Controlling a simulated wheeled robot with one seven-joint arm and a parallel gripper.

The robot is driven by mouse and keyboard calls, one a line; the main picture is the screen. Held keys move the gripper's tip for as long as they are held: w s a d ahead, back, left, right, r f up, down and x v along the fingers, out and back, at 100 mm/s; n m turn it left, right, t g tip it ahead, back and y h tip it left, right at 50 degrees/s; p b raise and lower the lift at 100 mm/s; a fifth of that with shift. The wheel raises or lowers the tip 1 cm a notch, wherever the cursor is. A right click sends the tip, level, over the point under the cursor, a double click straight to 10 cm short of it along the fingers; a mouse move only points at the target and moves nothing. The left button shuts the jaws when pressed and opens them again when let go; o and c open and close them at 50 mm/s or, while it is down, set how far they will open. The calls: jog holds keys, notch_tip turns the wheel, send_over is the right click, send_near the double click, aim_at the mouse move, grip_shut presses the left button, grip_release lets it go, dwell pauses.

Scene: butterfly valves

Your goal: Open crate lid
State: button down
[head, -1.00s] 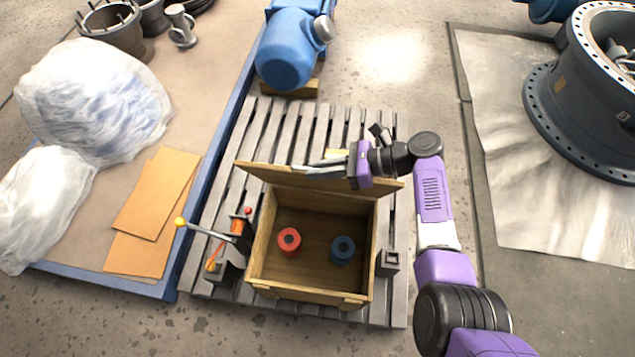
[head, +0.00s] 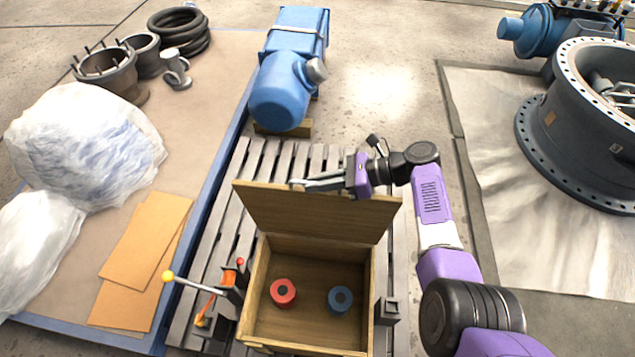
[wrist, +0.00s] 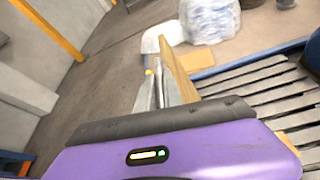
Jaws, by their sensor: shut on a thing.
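The wooden crate (head: 368,312) stands on the grey slatted pallet with its lid (head: 300,212) raised at the back, tilted up along its rear edge. The lid also shows edge-on in the wrist view (wrist: 179,72). My gripper (head: 305,184) is at the lid's top edge, shut on it, fingers pointing left. In the wrist view the fingers (wrist: 157,92) lie against the lid; the exact contact is hard to see. Inside the open crate are a red ring-shaped part (head: 283,293) and a blue one (head: 340,299).
A lever with a yellow knob (head: 168,277) stands left of the crate, and a small grey block (head: 387,310) right of it. A blue motor (head: 285,85) is behind. Bare pallet slats (head: 290,160) lie behind the lid. A large flanged valve (head: 590,125) is at right.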

jog(key=c, duration=1.5)
grip_release()
jog(key=shift+f, duration=0.1)
